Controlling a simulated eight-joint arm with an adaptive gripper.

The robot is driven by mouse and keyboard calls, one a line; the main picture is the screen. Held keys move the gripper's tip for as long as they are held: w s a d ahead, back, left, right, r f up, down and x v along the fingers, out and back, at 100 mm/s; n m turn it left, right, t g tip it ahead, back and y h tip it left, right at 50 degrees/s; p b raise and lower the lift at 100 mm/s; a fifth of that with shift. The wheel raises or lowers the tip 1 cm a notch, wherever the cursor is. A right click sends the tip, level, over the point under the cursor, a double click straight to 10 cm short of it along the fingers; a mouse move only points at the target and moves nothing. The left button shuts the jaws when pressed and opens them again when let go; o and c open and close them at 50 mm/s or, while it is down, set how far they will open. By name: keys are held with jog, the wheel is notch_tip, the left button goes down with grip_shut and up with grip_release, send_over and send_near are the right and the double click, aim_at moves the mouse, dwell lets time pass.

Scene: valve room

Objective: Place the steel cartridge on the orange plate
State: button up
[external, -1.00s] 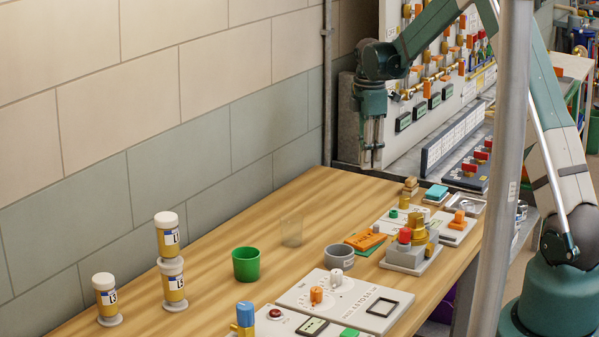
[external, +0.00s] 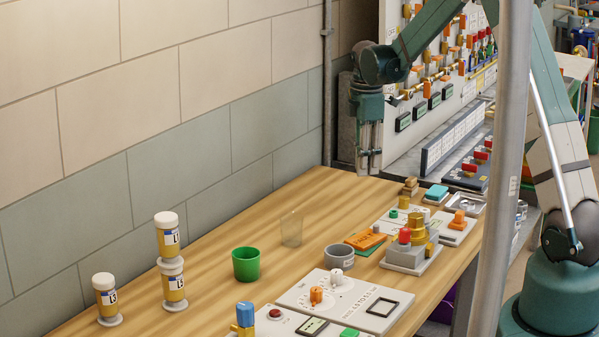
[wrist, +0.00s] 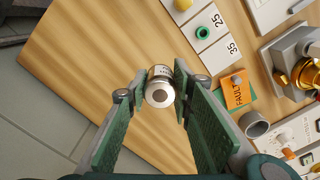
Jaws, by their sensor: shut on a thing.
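My gripper (external: 369,168) hangs pointing down above the far left end of the wooden table, against the grey panel base. In the wrist view my gripper (wrist: 159,92) is shut on a small steel cartridge (wrist: 160,93), a silver cylinder with a label, its round end facing the camera. The cartridge is hard to make out in the external view. The orange plate (external: 365,240) lies on the table among the panels, nearer the camera than my gripper. In the wrist view the orange plate (wrist: 237,92), marked "FAULT", is to the right of the fingers, apart from the cartridge.
A grey cup (external: 339,258) and a clear glass (external: 291,230) stand near the plate. A green cup (external: 246,264) and labelled jars (external: 172,283) stand further left. A valve block (external: 406,257) sits right of the plate. Bare wood (wrist: 100,70) lies left of the cartridge.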

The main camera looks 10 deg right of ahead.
jog(key=s+a+p, duration=0.1)
jog(key=s+a, duration=0.1)
jog(key=s, duration=0.8)
jog(key=s+a+r+m+p, duration=0.1)
jog(key=s+a, duration=0.2)
jog(key=s, duration=0.7)
jog(key=shift+a+r+p, duration=0.2)
jog(key=shift+a+p, duration=0.15)
jog(key=shift+f, duration=0.15)
send_over(366, 237)
jog(key=shift+f, duration=2.75)
jog(key=shift+s+f, duration=0.1)
jog(key=shift+f, duration=2)
jog(key=shift+f, duration=0.15)
jog(key=o, duration=1)
